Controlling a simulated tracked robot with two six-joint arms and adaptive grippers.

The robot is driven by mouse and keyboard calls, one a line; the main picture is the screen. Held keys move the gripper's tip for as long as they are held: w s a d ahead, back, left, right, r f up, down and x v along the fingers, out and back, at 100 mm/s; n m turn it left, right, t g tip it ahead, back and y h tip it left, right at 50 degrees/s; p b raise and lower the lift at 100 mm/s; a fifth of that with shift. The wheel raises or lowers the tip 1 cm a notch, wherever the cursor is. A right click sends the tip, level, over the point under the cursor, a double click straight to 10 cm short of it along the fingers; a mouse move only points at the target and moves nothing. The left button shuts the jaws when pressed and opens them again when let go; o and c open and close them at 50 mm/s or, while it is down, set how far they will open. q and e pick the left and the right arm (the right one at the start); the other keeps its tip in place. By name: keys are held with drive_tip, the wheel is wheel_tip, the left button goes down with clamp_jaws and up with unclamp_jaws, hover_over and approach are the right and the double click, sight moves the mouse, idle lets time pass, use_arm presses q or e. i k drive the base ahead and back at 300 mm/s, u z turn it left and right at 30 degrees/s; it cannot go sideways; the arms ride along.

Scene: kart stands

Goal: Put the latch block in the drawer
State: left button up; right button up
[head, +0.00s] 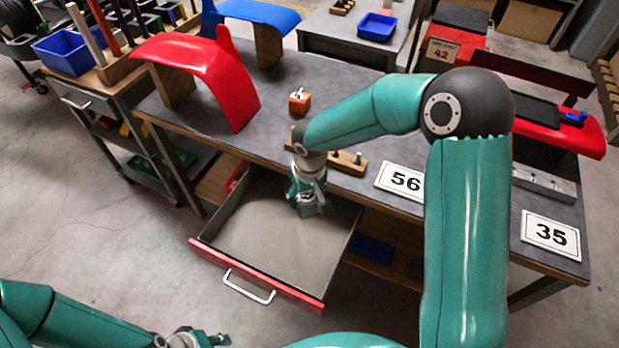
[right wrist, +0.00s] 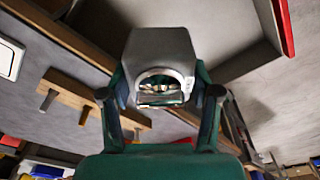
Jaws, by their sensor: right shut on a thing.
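The latch block (right wrist: 158,48) is grey with an arched opening. In the right wrist view it sits between the fingers of my right gripper (right wrist: 160,98), which is shut on it. In the head view the right gripper (head: 306,188) points down over the far right part of the open drawer (head: 262,283). The drawer has a red front, a pale handle and a bare grey floor. I cannot tell whether the block touches that floor. My left gripper (head: 194,338) is partly in view at the bottom edge; its jaw state is unclear.
A wooden peg rail (head: 345,162) lies on the workbench beside the right arm, with an orange block (head: 299,102) behind it. Number cards 56 (head: 402,181) and 35 (head: 550,236) lie to the right. A red curved panel (head: 215,75) stands at the left.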

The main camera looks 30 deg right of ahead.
sight(282, 238)
drive_tip(key=z, duration=0.85)
drive_tip(key=k, duration=2)
drive_tip(key=u, duration=0.8)
drive_tip(key=i, duration=1.65)
